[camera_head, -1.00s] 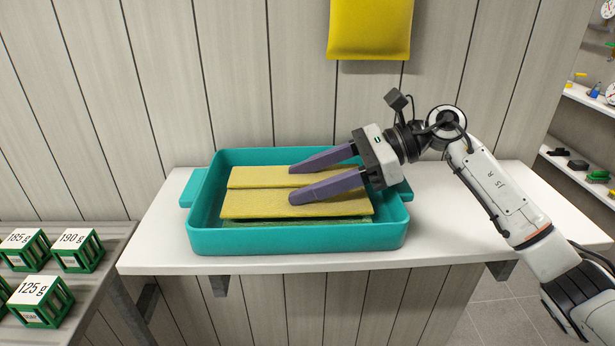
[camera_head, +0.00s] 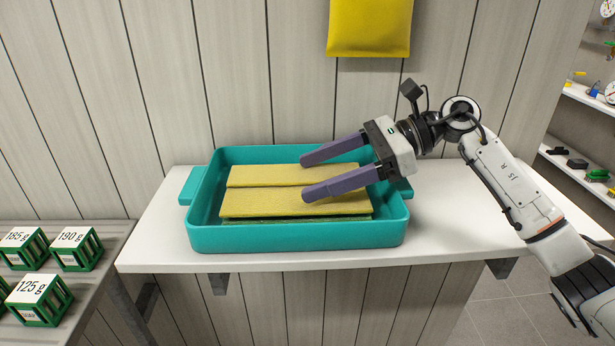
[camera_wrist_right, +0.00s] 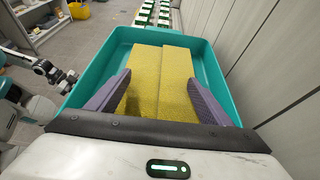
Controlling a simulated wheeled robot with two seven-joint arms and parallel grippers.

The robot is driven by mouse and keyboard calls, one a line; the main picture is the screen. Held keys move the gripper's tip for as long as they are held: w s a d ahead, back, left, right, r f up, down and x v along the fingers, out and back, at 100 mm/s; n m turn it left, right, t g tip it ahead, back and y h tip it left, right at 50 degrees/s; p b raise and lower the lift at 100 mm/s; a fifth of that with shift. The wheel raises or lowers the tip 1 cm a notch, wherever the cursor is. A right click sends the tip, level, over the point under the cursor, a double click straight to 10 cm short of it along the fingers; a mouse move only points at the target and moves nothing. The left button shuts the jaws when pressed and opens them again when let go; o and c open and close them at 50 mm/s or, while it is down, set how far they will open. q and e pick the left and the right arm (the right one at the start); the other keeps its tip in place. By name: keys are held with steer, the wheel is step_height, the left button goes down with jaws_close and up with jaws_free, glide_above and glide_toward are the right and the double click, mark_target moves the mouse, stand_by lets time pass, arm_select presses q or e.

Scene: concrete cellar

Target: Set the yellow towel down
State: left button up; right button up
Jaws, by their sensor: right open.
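The yellow towel (camera_head: 270,203) lies folded in the teal tray (camera_head: 300,240), on top of a green layer that shows along its front edge. A fold line runs across it. It also shows in the right wrist view (camera_wrist_right: 161,80), inside the tray. My right gripper (camera_head: 304,178) is open and empty. Its two purple fingers are spread above the right part of the towel, and I cannot tell from the head view whether they touch it. In the right wrist view the fingers (camera_wrist_right: 155,90) stand to either side of the towel. My left gripper is not in the head view.
The tray stands on a white shelf (camera_head: 150,250) against a panelled wall. A yellow cloth (camera_head: 370,28) hangs on the wall above. Green weight crates (camera_head: 75,250) stand on a grey table at the left. The shelf is clear right of the tray.

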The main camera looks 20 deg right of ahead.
steer(key=b+v, duration=0.1)
steer(key=v, duration=0.8)
steer(key=shift+s+d+r, duration=0.1)
steer(key=shift+s+d, duration=0.05)
steer(key=shift+d, duration=0.25)
